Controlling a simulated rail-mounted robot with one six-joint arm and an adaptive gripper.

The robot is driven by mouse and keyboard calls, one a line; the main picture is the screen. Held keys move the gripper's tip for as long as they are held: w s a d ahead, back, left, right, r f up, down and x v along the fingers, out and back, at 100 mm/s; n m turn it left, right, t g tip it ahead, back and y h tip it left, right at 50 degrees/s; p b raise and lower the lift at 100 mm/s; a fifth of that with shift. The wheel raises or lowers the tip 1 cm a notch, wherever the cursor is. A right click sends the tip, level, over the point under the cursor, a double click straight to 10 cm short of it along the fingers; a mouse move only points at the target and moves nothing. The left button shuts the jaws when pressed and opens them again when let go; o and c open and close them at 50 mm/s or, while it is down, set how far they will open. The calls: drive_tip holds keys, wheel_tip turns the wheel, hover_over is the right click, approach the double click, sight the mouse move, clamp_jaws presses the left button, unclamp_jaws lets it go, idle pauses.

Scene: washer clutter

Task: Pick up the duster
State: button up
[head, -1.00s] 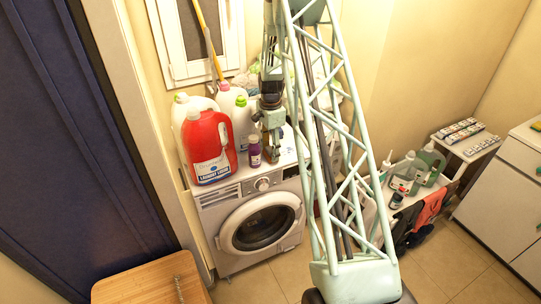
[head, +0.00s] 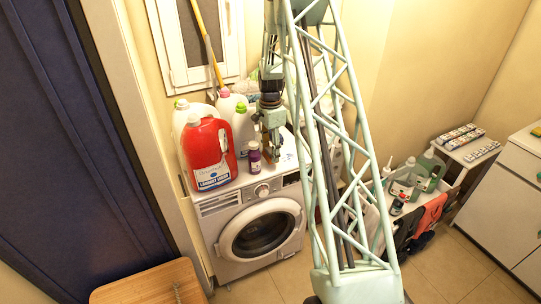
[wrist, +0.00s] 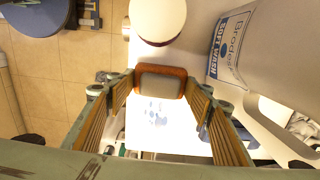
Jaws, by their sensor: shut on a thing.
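My gripper (head: 270,150) is over the top of the washing machine (head: 226,238), among bottles. In the wrist view my gripper (wrist: 161,88) points at a small block with a brown wooden edge and a grey face, which looks like the duster (wrist: 160,82). The block sits between the two fingertips, and they close on its sides. In the head view the duster is hard to make out, being small and partly hidden by my gripper. I cannot tell whether it touches the washer top.
A red laundry jug (head: 208,155) and white bottles stand left of my gripper. A small purple bottle (head: 254,158) is close in front. A white bottle labelled soft wash (wrist: 232,45) is close in the wrist view. Bottles fill a low shelf (head: 405,205) at right.

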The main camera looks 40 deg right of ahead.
drive_tip(key=s+a+r, duration=0.1)
drive_tip(key=s+a, duration=0.3)
drive_tip(key=s, duration=0.3)
drive_tip(key=s+a+b, duration=0.1)
drive_tip(key=s+a, duration=0.3)
drive_tip(key=s, duration=0.2)
drive_tip(key=shift+s+r, duration=0.4)
drive_tip(key=shift+o, duration=0.4)
